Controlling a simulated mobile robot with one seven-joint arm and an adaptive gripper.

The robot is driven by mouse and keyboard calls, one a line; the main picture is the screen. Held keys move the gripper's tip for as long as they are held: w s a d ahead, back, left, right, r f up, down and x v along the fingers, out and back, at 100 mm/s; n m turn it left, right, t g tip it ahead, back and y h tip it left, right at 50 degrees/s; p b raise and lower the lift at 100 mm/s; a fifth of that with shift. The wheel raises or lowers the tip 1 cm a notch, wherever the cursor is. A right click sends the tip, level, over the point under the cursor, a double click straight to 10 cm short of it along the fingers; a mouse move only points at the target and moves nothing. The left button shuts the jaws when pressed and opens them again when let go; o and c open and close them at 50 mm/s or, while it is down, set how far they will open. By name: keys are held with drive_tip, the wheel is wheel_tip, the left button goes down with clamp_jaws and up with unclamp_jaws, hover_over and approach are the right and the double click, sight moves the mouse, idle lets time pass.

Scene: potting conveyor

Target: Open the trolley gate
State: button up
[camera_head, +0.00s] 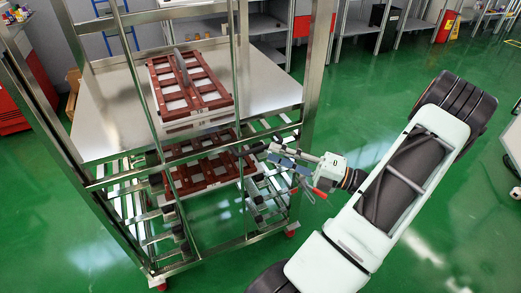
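The trolley (83,152) is a tall metal frame on the left, with a flat upper deck and roller rails below. Thin upright bars and cross rails on its near side look like the gate (141,92); I cannot clearly tell where the gate ends and the fixed frame begins, or whether it is latched. My gripper (289,168) is at the trolley's right near corner post, at the height of the lower level. Its fingers overlap the metal parts there. I cannot tell whether they touch the gate or whether they are open or shut.
Another brown pallet (205,172) is on the lower level. Grey shelving (358,38) and a yellow-red bin (447,26) stand behind. Green floor (395,75) is clear on the right.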

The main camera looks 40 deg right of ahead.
sight(261, 147)
drive_tip(key=shift+b+x, duration=0.35)
drive_tip(key=shift+x, duration=2.3)
clamp_jaws()
